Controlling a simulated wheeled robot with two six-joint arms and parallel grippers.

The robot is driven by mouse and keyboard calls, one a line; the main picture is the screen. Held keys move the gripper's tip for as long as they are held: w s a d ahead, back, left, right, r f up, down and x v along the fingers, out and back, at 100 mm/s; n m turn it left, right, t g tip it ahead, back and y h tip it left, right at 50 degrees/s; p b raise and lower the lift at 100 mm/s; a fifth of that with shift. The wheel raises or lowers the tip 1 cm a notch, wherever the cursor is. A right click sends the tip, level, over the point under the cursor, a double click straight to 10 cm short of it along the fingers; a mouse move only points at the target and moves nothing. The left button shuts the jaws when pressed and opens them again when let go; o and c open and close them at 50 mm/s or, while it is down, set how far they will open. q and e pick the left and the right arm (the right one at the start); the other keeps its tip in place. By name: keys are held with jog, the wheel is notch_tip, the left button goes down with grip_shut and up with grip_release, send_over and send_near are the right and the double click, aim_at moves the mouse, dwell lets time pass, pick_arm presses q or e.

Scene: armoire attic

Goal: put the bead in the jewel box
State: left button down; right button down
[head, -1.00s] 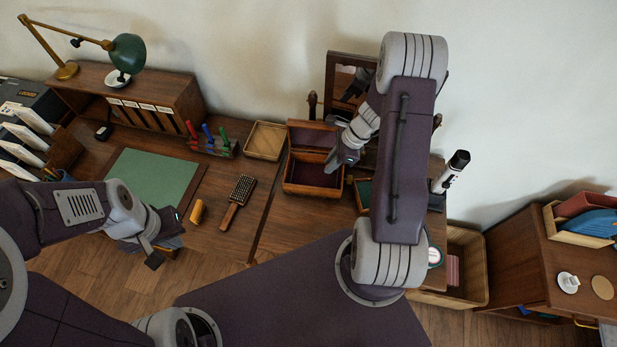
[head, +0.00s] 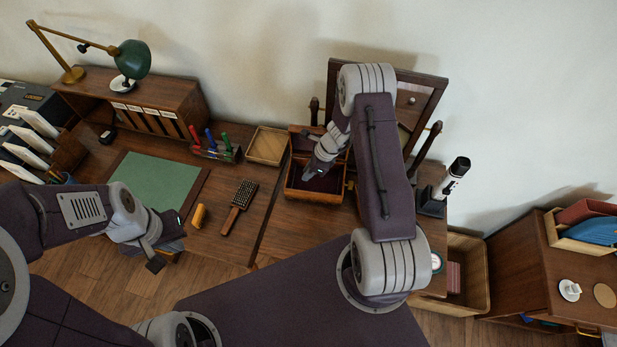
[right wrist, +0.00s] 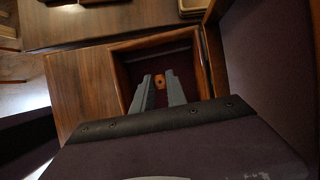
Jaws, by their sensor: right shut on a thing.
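The jewel box (head: 315,197) is a wooden box with a dark purple lining, standing open on the desk in the head view. My right gripper (head: 310,174) is over its open compartment. In the right wrist view the two fingers (right wrist: 159,84) point down into the box (right wrist: 154,43), shut on a small orange bead (right wrist: 159,81) at their tips. The bead is over the purple floor, and I cannot tell if it touches it. My left gripper (head: 160,252) is by the desk's front edge at the left, and its jaw opening is unclear.
A mirror (head: 425,95) stands behind my right arm. A shallow wooden tray (head: 267,146) sits left of the box. A microphone-like object (head: 455,175) stands at right.

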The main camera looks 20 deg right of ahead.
notch_tip(320, 180, down, 4)
jog(key=shift+d, duration=0.1)
jog(key=shift+f, duration=0.15)
jog(key=c, duration=1.3)
grip_release()
jog(key=shift+c, duration=0.2)
jog(key=shift+r, duration=0.25)
jog(key=p+v, duration=0.1)
jog(key=v, duration=1.1)
jog(key=s+a+r+n+h, duration=0.2)
jog(key=s+a+r+n, duration=0.2)
jog(key=n, duration=0.8)
jog(key=s+a+r+n+g+h, duration=0.1)
jog(key=s+a+r+n, duration=0.3)
jog(key=s+r+n, duration=0.5)
jog(key=s+n, duration=0.2)
jog(key=n, duration=0.1)
jog(key=shift+h, duration=0.4)
